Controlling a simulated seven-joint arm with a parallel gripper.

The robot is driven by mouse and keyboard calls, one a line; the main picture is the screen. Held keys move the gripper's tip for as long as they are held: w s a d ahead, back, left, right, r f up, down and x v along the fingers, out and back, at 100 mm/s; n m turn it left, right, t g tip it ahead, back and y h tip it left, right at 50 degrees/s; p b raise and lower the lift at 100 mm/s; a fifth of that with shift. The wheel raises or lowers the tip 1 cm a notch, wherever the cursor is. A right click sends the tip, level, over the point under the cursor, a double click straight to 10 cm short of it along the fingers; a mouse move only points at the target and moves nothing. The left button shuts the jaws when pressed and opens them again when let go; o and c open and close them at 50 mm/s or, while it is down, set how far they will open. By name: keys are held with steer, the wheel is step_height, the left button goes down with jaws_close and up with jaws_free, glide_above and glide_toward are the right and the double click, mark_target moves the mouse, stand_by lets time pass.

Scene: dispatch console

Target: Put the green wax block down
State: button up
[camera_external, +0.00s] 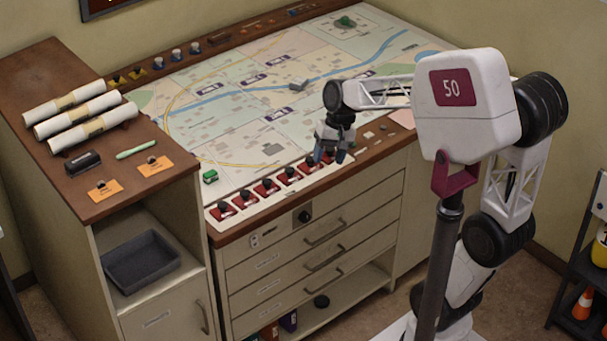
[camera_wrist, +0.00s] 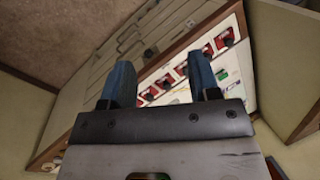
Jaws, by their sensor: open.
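My gripper (camera_external: 328,158) is open over the front edge of the map console, near the right end of a row of red switches. In the wrist view its two blue fingers (camera_wrist: 161,75) stand apart with nothing seen between them. A small green block (camera_external: 209,177) rests at the front left of the map, behind the leftmost red switches and well left of my gripper. A green spot beside the switches in the wrist view (camera_wrist: 221,74) looks like the same block. Another small green piece (camera_external: 345,21) sits at the back of the map. I cannot tell which is wax.
Red switches with black knobs (camera_external: 267,188) line the console's front edge. The left cabinet holds rolled papers (camera_external: 78,113), a green pen (camera_external: 137,149), orange tags (camera_external: 155,166) and a black item (camera_external: 83,163). A grey tray (camera_external: 185,262) sits on its shelf. Much of the map (camera_external: 235,140) is clear.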

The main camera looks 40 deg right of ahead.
steer(key=s+d+n+t+h, duration=0.1)
steer(key=s+n, duration=0.1)
steer(key=s, duration=0.5)
steer(key=s+d+f+n+t+h, duration=0.1)
steer(key=s+d+n+h, duration=0.1)
steer(key=s, duration=0.6)
steer(key=shift+n, duration=0.4)
steer(key=shift+d, duration=0.1)
stand_by(0.3)
